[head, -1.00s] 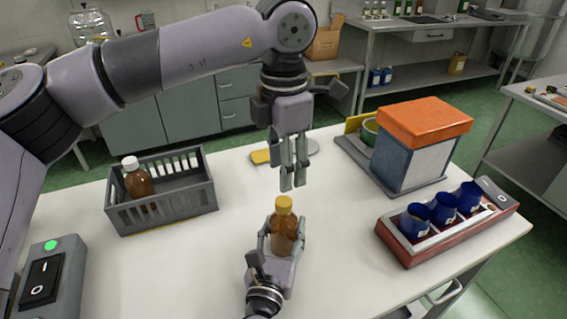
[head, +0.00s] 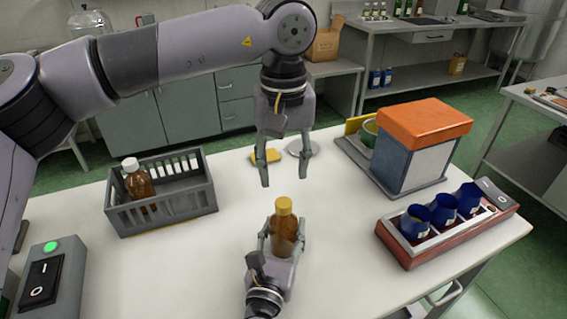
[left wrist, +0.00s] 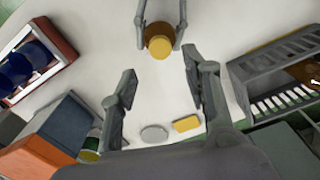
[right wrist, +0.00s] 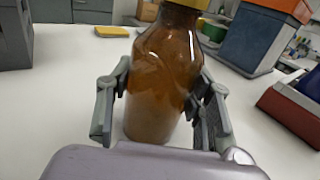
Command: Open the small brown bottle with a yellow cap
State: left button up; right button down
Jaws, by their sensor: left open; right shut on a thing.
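The small brown bottle (head: 285,235) with a yellow cap (head: 284,205) stands upright on the white table. My right gripper (head: 284,240) is shut on its body, one finger on each side; the bottle also shows in the right wrist view (right wrist: 163,80). My left gripper (head: 285,182) is open and empty above and slightly behind the bottle, fingers pointing down and spread apart. In the left wrist view the yellow cap (left wrist: 160,47) is seen from above, beyond the open left fingertips (left wrist: 160,85), apart from them.
A grey crate (head: 165,212) holds a brown bottle with a white cap (head: 138,180). A red tray (head: 410,252) with blue cups (head: 442,208), a box with an orange lid (head: 415,145) and a switch box (head: 45,280) stand around. A yellow block (head: 266,156) and pale disc (head: 301,147) lie behind.

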aim_at(283, 202)
pick_arm(q)
jog(key=shift+f+m, duration=0.1)
jog(key=shift+m, duration=0.5)
jog(key=shift+f, duration=0.25)
notch_tip(283, 202, down, 7)
jog(key=shift+f, duration=0.2)
jog(key=shift+c, duration=0.3)
grip_shut()
